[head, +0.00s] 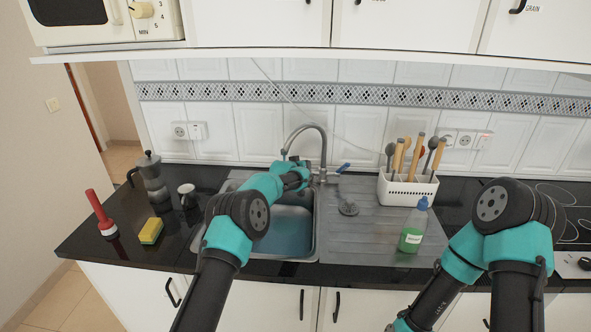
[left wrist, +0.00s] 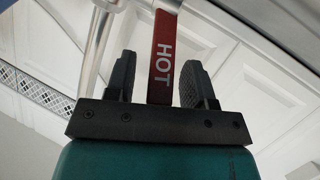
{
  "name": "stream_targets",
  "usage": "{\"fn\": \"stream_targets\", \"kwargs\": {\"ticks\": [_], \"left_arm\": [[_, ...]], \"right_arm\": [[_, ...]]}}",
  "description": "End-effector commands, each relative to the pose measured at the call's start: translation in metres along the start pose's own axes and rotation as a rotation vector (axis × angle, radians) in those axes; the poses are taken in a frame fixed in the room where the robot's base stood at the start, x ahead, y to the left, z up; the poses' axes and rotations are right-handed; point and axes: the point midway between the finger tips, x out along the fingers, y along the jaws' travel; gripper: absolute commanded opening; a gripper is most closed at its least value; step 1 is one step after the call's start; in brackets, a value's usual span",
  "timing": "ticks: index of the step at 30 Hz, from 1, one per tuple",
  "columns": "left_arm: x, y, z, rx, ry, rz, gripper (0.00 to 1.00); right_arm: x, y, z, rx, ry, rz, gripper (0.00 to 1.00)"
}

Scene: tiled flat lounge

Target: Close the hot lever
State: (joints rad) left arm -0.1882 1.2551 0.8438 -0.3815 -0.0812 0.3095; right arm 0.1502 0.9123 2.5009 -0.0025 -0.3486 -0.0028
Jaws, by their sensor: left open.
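The red hot lever (left wrist: 164,45), marked HOT, shows in the left wrist view. It lies between the two fingers of my left gripper (left wrist: 160,80), with a gap on either side. In the head view my left gripper (head: 297,174) is at the base of the curved metal faucet (head: 322,150) and hides the red lever. The blue lever (head: 343,168) sticks out on the faucet's right side. My left gripper is open. My right arm is folded at the right, and its gripper is out of view.
The sink basin (head: 290,232) lies below my left arm. A white utensil holder (head: 407,190) and a green soap bottle (head: 412,229) stand to the right. A moka pot (head: 151,178), cup (head: 187,195), sponge (head: 151,231) and red-handled brush (head: 101,214) stand left.

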Motion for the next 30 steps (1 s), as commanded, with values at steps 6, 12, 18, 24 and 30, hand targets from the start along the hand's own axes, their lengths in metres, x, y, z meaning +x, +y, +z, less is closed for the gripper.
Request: {"fn": "stream_targets", "kwargs": {"ticks": [6, 12, 18, 24, 30], "left_arm": [[-0.012, 0.000, -0.002, -0.001, 0.001, 0.002, 0.49], [-0.033, 0.000, -0.001, -0.002, 0.000, 0.000, 0.49], [-0.055, 0.000, -0.001, -0.001, 0.000, 0.000, 0.49], [-0.080, 0.000, -0.001, 0.000, 0.000, 0.000, 0.49], [-0.107, 0.000, -0.001, -0.001, 0.000, -0.001, 0.49]], "right_arm": [[0.000, 0.000, 0.000, 0.000, 0.000, 0.000, 0.49], [0.000, 0.000, 0.000, 0.000, 0.000, 0.000, 0.49], [0.000, 0.000, 0.000, 0.000, 0.000, 0.000, 0.49], [0.000, 0.000, 0.000, 0.000, 0.000, 0.000, 0.49], [0.000, 0.000, 0.000, 0.000, 0.000, 0.000, 0.49]]}}
